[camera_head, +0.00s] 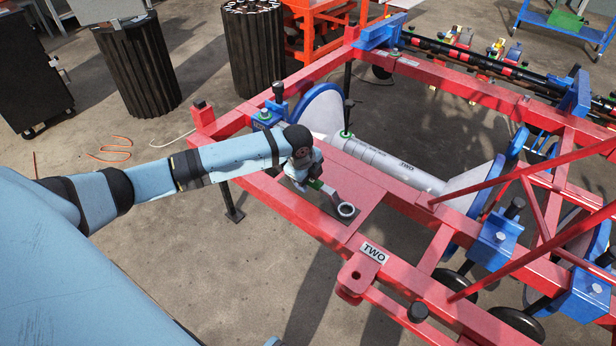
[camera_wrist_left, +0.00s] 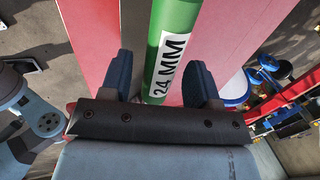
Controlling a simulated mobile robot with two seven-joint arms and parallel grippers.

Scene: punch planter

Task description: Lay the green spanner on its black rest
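The green spanner (camera_wrist_left: 172,35), labelled 24 MM, lies on the red frame under my left gripper. In the head view its green part (camera_head: 315,184) shows just beside the gripper, and its grey ring end (camera_head: 345,210) points toward the lower right. My left gripper (camera_head: 305,178) is over the handle. In the left wrist view its blue fingers (camera_wrist_left: 160,88) stand apart on either side of the handle, with a gap visible on the left. My right gripper is not seen.
The red planter frame (camera_head: 375,213) has a TWO plate (camera_head: 374,253) at its near side. A grey cylinder (camera_head: 385,160) and white discs with blue rims lie beyond the spanner. Dark ribbed bins (camera_head: 255,50) stand behind. Open floor (camera_head: 200,240) is at the left.

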